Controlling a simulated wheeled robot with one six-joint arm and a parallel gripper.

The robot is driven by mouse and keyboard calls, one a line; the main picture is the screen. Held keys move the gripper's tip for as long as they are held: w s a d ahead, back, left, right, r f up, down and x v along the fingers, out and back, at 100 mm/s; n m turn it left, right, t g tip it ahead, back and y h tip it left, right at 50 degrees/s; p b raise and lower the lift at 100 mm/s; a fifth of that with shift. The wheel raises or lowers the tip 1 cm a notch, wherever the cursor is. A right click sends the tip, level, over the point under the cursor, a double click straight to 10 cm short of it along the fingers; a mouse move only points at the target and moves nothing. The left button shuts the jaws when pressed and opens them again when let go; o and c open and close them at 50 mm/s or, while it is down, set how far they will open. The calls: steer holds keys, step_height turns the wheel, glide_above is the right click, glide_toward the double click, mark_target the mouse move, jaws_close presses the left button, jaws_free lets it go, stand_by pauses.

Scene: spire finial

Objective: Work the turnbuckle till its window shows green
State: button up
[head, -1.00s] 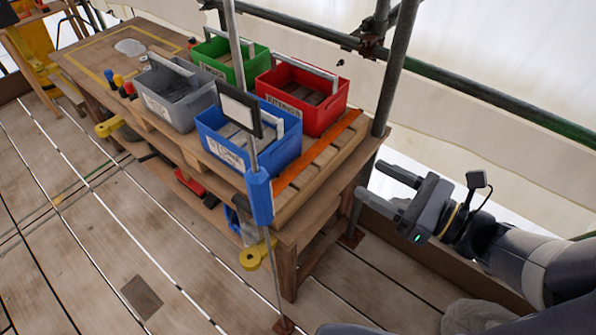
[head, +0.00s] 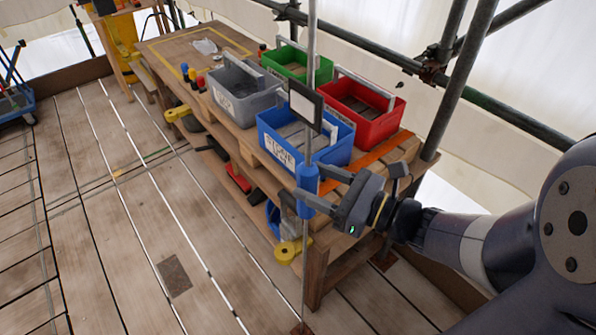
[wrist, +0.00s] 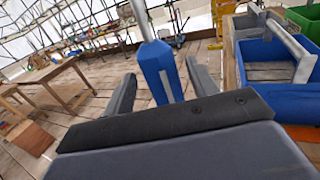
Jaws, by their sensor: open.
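The turnbuckle's blue body (head: 308,180) sits on a thin upright grey rod (head: 311,40) in front of the bench. In the wrist view the blue body (wrist: 157,72) stands between my two fingers, with a visible gap on each side. My gripper (head: 302,184) is open and reaches in from the right, its fingers around the blue body's height; it also shows in the wrist view (wrist: 160,90). A black-framed pale panel (head: 305,104) is on the rod above the blue body. I see no green on it. Part of the blue body is hidden by my fingers.
The wooden bench (head: 385,160) holds a blue crate (head: 335,150), a red crate (head: 385,125), a grey crate (head: 240,110) and a green crate (head: 300,72). A yellow fitting (head: 290,250) is low beside the rod. A scaffold pole (head: 460,80) stands right. The plank floor left is open.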

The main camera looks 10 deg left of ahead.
mark_target(299, 184)
steer(key=shift+x, duration=2.05)
steer(key=shift+c, duration=0.5)
steer(key=c, duration=0.9)
steer(key=shift+o, duration=0.2)
steer(key=shift+n+g, duration=0.3)
steer(key=shift+g, duration=0.2)
steer(key=shift+s+d+r+n+g+h+p, duration=0.1)
steer(key=shift+s+n+g+h+p, duration=0.25)
steer(key=shift+n+g+h+p, duration=1.5)
steer(key=shift+s+d+f+n+g+y+p, duration=0.1)
steer(key=shift+s+n+g+p, duration=0.3)
steer(key=shift+n+g, duration=3.05)
steer(key=shift+s+d+r+n+g+h+p, duration=0.2)
steer(key=shift+n+g+h+p, duration=0.85)
steer(key=shift+g, duration=3.05)
steer(key=shift+a+f+n+p, duration=0.1)
steer(key=shift+f+n+p, duration=0.1)
steer(key=shift+n+p, duration=0.2)
